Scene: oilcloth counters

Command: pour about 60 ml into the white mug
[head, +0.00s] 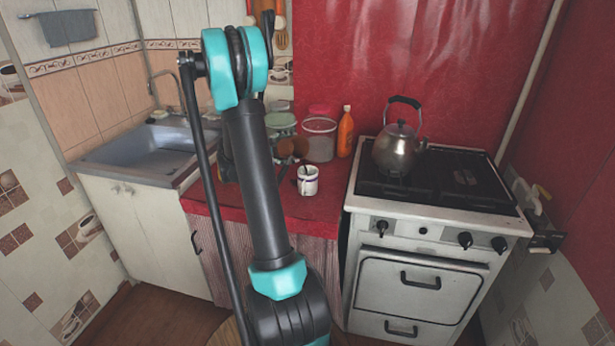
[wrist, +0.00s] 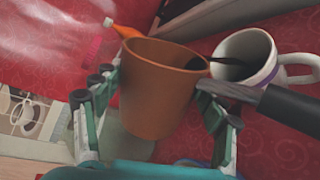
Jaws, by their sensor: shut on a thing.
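My gripper (wrist: 158,95) is shut on a terracotta-brown tapered cup (wrist: 155,85), with a finger on each side. The cup also shows in the head view (head: 291,147), partly behind my arm. The white mug (head: 308,186) stands on the red counter, just right of and nearer than the held cup. In the wrist view the white mug (wrist: 268,62) is right of the cup's rim, with something dark inside its mouth. I cannot tell whether it is liquid or an object. The cup's contents are hidden, and no stream is clearly visible.
A dark handle-like bar (wrist: 290,108) crosses the wrist view's right side. An orange bottle (head: 345,133) and a clear tub (head: 319,140) stand behind on the red counter (head: 325,205). A kettle (head: 398,152) sits on the stove (head: 440,180) at right; a sink (head: 150,150) is left.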

